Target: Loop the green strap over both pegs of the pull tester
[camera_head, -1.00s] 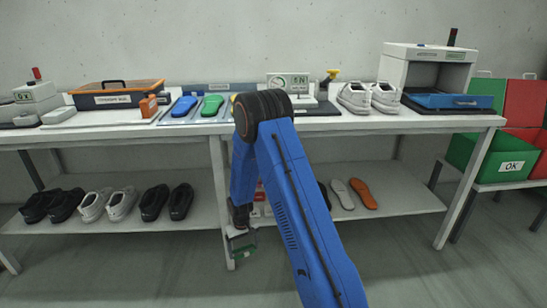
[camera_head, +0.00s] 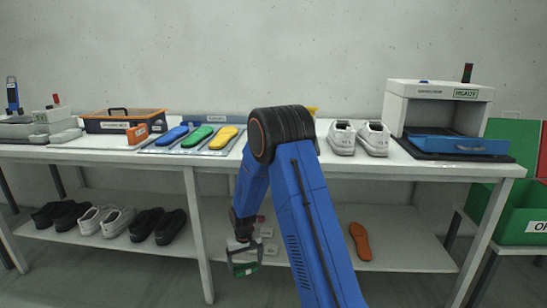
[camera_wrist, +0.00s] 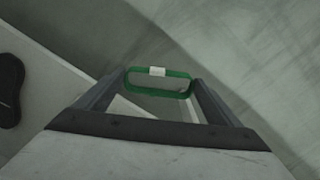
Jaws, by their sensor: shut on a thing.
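My gripper (camera_head: 245,262) hangs low in front of the bench, below the tabletop. It is shut on the green strap (camera_head: 247,271), a closed loop. In the wrist view the strap (camera_wrist: 142,91) spans between the two fingertips as a flattened loop with a white patch (camera_wrist: 157,71) on its far side. The pull tester is almost all hidden behind my arm in the head view. Only a yellow bit (camera_head: 313,110), perhaps its handle, shows beside the arm. Its pegs are not visible.
The bench (camera_head: 365,171) carries blue, green and yellow insoles, an orange-rimmed box (camera_head: 125,120), white shoes (camera_head: 342,138) and a scanner-like machine (camera_head: 438,97) showing READY. Dark and light shoes and an orange insole (camera_head: 360,241) lie on the lower shelf (camera_head: 405,240).

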